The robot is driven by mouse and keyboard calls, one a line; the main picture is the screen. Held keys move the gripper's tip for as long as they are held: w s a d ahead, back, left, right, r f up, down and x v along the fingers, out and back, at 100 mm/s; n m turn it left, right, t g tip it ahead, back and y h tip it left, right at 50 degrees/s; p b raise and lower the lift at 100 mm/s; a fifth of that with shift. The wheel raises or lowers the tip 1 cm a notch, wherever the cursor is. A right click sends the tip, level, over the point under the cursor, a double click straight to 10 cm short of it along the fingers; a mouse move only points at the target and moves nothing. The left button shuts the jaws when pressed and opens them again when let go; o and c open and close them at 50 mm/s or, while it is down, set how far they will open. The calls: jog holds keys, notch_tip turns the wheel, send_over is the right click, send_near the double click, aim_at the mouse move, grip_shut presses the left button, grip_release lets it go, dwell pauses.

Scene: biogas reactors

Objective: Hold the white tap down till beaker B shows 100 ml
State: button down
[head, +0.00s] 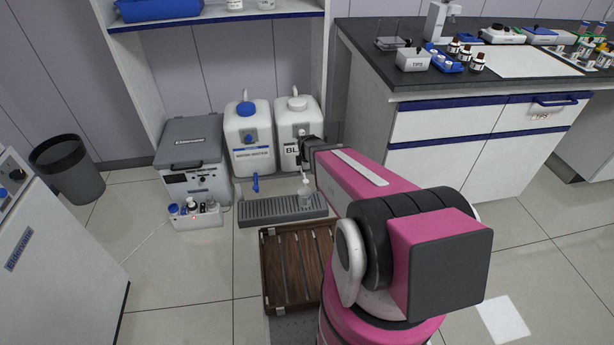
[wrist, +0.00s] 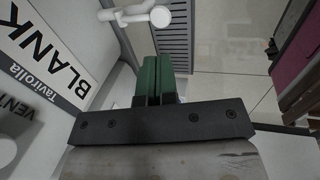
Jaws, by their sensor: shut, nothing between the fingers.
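The white tap (wrist: 140,15) shows at the top of the wrist view, on the front of the white container labelled BLANK (wrist: 45,60). In the head view the tap (head: 305,178) hangs over a small clear beaker (head: 305,197) on the grey drip tray (head: 268,209). The beaker's letter, marks and liquid level are too small to read. My gripper (wrist: 160,62) has its green fingers together with nothing between them. They are in front of the container, apart from the tap in the wrist view. In the head view my arm partly hides the container.
A second white container (head: 250,135) with a blue tap (head: 255,183) stands to the left. Further left are a grey box unit (head: 193,165) and a small tray of bottles (head: 195,213). A wooden slatted crate (head: 290,265) lies in front of the drip tray.

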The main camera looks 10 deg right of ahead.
jog(key=shift+v, duration=1.85)
jog(key=shift+w, duration=0.15)
jog(key=s+d+r+m+g, duration=0.2)
jog(key=s+r+m, duration=1.2)
jog(key=s+m, duration=0.3)
jog(key=shift+s+r+m+g, duration=0.35)
jog(key=shift+r+m+g, duration=0.05)
jog(key=shift+m, duration=0.1)
